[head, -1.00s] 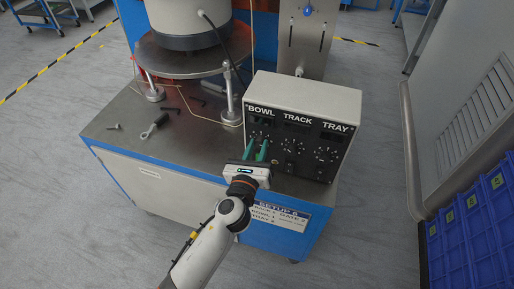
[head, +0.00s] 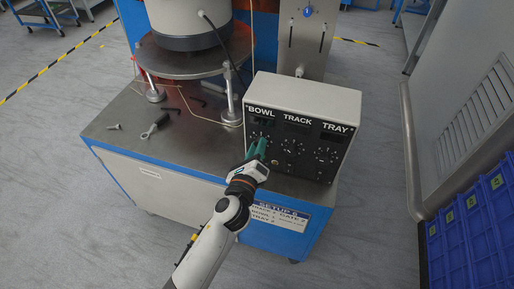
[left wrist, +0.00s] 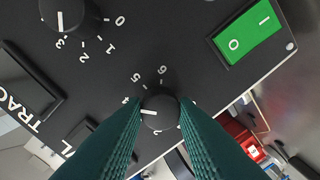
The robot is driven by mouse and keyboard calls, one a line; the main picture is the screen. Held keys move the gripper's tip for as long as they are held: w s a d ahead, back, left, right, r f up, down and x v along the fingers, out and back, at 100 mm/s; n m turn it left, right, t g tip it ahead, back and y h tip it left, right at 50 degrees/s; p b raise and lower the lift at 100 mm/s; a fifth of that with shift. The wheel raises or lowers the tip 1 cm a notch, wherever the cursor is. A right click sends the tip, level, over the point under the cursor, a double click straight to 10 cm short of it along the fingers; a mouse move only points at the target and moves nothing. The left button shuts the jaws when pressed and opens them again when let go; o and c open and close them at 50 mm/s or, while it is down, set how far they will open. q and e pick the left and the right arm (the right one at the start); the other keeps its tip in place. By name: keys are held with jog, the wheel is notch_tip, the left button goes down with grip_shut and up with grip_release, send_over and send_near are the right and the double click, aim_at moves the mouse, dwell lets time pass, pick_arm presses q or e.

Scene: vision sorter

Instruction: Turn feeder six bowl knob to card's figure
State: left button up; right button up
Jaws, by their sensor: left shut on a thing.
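My left gripper (head: 258,148) is at the BOWL end of the black control panel (head: 292,168). Its green fingers are shut on the bowl knob, which the left wrist view shows as a round black knob (left wrist: 160,111) between the fingertips. The knob's white pointer line points near the 4 on its dial. The setup card (head: 279,216) is on the cabinet front below. Its heading seems to read SETUP 6; its smaller lines, one starting BOWL, are hard to read.
The track knob (left wrist: 65,12) and a green rocker switch (left wrist: 248,34) are near the held knob in the left wrist view. The tray knob (head: 325,156) is at the panel's right.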

pick_arm(q)
jog(key=shift+f+n+h+p, duration=0.15)
jog(key=shift+n+p, duration=0.9)
jog(key=shift+n, duration=3.45)
jog(key=shift+n+h+p, duration=0.25)
jog(key=shift+n+p, duration=0.85)
jog(key=shift+n, duration=3.4)
jog(key=shift+f+n+h+p, duration=0.15)
jog(key=shift+n+p, duration=0.9)
jog(key=shift+n, duration=3.75)
jog(key=o, duration=1)
jog(key=shift+r, duration=0.1)
